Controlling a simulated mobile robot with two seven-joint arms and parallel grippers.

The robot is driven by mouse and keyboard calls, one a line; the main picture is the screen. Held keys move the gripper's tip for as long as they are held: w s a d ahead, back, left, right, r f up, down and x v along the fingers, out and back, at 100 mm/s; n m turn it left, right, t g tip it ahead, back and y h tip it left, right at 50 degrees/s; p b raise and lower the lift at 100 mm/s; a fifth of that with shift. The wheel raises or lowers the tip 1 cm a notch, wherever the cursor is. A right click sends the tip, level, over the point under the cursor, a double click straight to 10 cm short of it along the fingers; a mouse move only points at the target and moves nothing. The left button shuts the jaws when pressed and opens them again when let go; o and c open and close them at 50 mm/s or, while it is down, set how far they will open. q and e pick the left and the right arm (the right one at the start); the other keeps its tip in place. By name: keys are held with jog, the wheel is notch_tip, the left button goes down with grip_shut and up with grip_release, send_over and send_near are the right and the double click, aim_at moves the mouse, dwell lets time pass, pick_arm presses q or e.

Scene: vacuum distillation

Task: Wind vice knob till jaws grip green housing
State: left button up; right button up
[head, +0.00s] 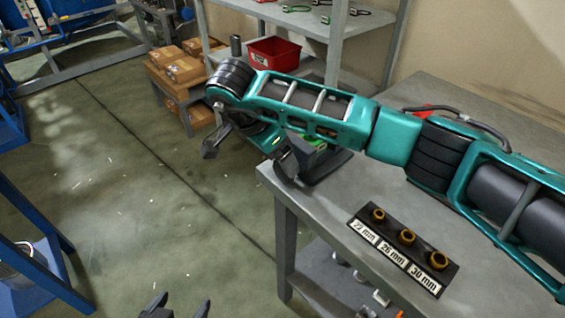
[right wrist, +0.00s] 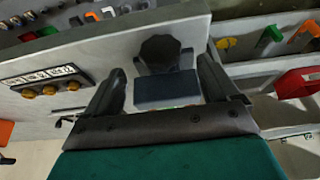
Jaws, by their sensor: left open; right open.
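The vice (head: 328,168) stands at the left corner of the grey table, partly covered by my right arm. A small bright green part, probably the green housing (head: 316,143), shows at the vice under the arm. In the right wrist view, the vice's dark round knob (right wrist: 160,50) and blue-grey body (right wrist: 167,90) lie between the two fingers of my right gripper (right wrist: 165,78). That gripper is open, with a gap on both sides of the knob. The jaws' hold on the housing is hidden. My left gripper (head: 176,307) is open and empty, low over the floor.
A black holder (head: 405,245) with several brass rings and size labels lies on the table (head: 345,208). A shelf with a red bin (head: 275,52) stands behind. Cardboard boxes (head: 178,68) sit at the back left.

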jog(key=x, duration=0.5)
jog(key=c, duration=1)
